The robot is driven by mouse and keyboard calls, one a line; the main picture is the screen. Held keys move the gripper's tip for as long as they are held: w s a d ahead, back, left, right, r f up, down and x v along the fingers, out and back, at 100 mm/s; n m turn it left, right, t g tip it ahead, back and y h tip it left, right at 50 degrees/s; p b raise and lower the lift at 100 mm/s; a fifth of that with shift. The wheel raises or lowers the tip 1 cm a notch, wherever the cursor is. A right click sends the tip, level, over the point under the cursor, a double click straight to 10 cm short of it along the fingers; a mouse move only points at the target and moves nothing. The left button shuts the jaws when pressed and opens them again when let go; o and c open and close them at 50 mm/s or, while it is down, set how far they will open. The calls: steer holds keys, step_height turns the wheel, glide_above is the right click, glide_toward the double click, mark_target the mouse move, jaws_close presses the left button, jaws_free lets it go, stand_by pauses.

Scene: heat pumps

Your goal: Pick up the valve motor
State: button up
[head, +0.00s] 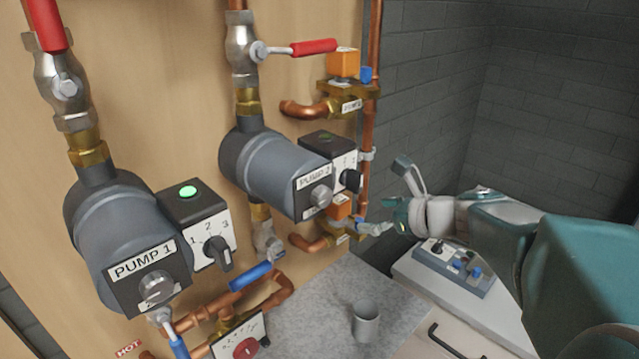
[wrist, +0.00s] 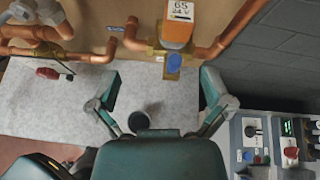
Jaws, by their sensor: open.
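Two orange box-shaped valve motors sit on brass valves at the right edge of the wooden board in the head view: an upper one (head: 343,64) and a lower one (head: 338,207). In the wrist view, one orange motor (wrist: 178,25) with a white label fills the top centre, above a blue knob (wrist: 174,63); it appears to be the lower one. My gripper (head: 392,197) is open and empty, right of the lower motor and apart from it. Its two spread fingers show in the wrist view (wrist: 160,84), below the motor.
Pump 1 (head: 118,238) and Pump 2 (head: 272,168) stick out from the board at left. Copper pipes (head: 374,120) run beside the motors. A grey cup (head: 366,322) stands on the grey counter (head: 325,295). A control box (head: 452,266) lies below my arm; a dark brick wall stands at right.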

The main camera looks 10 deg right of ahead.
mark_target(340, 200)
steer(key=w, duration=0.2)
steer(key=w+f+m, duration=0.1)
steer(key=w, duration=0.1)
steer(key=w+a+m, duration=0.1)
steer(key=w, duration=0.1)
steer(key=shift+w+f+t, duration=0.2)
steer(key=shift+t, duration=0.2)
steer(key=shift+a+x, duration=0.15)
steer(key=shift+x, duration=1.3)
steer(key=shift+a+x, duration=0.15)
steer(key=shift+x, duration=1.3)
steer(key=shift+s+r, duration=0.15)
steer(key=c, duration=1.4)
